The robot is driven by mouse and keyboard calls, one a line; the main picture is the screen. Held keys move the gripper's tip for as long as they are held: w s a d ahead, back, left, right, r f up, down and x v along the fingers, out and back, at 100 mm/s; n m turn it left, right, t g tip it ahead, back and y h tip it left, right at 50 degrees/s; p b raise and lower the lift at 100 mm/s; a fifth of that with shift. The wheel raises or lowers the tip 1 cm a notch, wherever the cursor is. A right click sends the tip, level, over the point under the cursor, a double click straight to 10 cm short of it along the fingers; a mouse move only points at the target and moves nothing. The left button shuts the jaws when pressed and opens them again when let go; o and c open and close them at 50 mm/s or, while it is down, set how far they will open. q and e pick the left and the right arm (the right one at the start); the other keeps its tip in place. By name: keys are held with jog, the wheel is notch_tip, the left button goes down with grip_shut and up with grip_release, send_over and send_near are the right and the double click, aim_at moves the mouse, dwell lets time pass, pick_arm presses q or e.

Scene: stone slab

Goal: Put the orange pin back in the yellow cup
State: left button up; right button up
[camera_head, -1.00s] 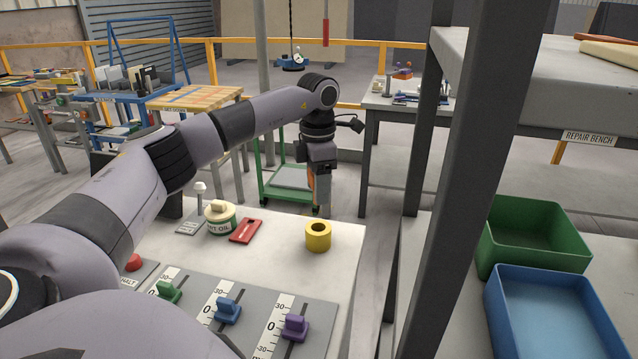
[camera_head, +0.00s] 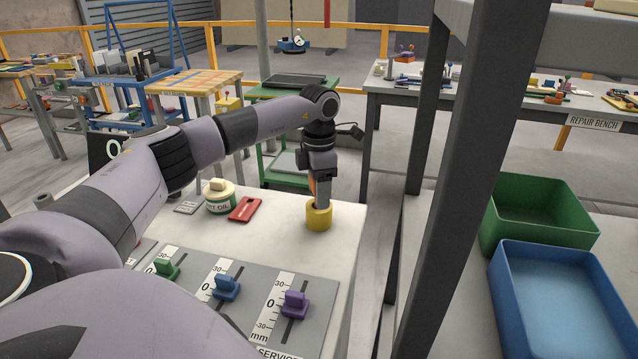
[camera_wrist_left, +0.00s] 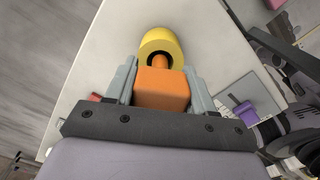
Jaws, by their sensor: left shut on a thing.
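The yellow cup (camera_head: 319,217) stands on the pale stone slab, near its far right corner. My left gripper (camera_head: 322,200) points down right at the cup. It is shut on the orange pin (camera_wrist_left: 162,89), whose blocky head sits between the two grey fingers. A narrower orange shaft reaches from the head to the dark opening of the yellow cup (camera_wrist_left: 162,42) in the left wrist view. I cannot tell how deep the shaft's tip is, if inside at all. My right gripper is not in view.
A red tag (camera_head: 245,209) and a labelled oil tin (camera_head: 219,197) are on the slab left of the cup. A panel with green, blue and purple sliders (camera_head: 294,305) lies nearer. A dark post (camera_head: 465,180) and green and blue bins (camera_head: 560,290) stand to the right.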

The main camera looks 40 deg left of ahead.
pick_arm(q)
jog(key=shift+f+b, duration=0.3)
jog(key=shift+f, duration=0.55)
jog(key=shift+s+d+f+b, duration=0.15)
jog(key=shift+f+b, duration=0.1)
jog(key=shift+f, duration=0.2)
jog(key=shift+s+d+f+b, duration=0.1)
jog(key=shift+s+f+b, duration=0.1)
jog(key=shift+f, duration=0.25)
jog(key=o, duration=1.3)
jog(key=shift+w+f, duration=0.1)
jog(key=shift+d, duration=0.1)
jog(key=r, duration=0.5)
jog(key=a+r, duration=0.1)
jog(key=r, duration=0.2)
jog(key=shift+w+r+b, duration=0.15)
jog(key=shift+r+b, duration=0.2)
jog(key=shift+r+t, duration=0.3)
jog(key=shift+r, duration=0.15)
